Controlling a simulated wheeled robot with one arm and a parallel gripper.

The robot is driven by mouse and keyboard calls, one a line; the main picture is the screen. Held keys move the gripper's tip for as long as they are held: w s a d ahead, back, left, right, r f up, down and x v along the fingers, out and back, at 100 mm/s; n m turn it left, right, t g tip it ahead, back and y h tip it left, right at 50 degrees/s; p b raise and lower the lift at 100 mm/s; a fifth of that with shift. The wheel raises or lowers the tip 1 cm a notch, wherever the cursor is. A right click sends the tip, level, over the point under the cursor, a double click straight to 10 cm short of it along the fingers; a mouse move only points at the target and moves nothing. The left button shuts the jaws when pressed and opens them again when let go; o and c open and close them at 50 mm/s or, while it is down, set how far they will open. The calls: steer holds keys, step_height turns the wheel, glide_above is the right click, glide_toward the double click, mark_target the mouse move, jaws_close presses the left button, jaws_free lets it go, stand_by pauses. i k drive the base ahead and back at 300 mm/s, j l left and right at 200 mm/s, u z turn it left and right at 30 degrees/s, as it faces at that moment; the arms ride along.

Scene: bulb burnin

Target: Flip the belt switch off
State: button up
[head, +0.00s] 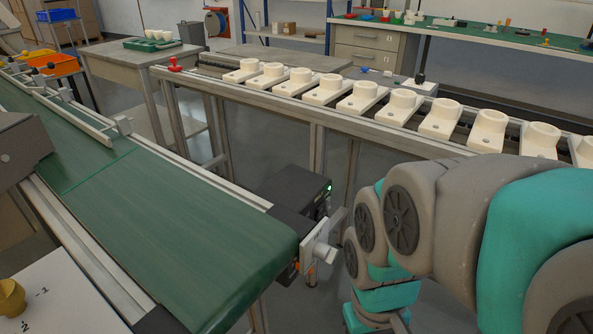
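The green conveyor belt (165,235) runs from the upper left to a rounded end near the middle of the picture. A dark box (292,187) at the belt's end has a small lit green light (329,188) on its right side. A pale plate with a short round knob (324,252) sits at the belt's end corner. I cannot tell for sure whether this is the belt switch or which way it is set. My grey and teal arm is close to the right of this corner. My gripper's fingers cannot be made out.
A rail (317,118) with several white sockets on plates crosses behind the belt's end. A white surface (62,300) with a yellow knob-like piece (11,298) is at the lower left. A workbench (470,35) stands at the back right. Open floor shows between belt and rail.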

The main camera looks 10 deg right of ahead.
mark_target(320, 210)
steer(key=k+j+z, duration=0.15)
steer(key=k, duration=0.35)
steer(key=k+j+z, duration=0.15)
steer(key=k, duration=0.3)
steer(key=i, duration=0.45)
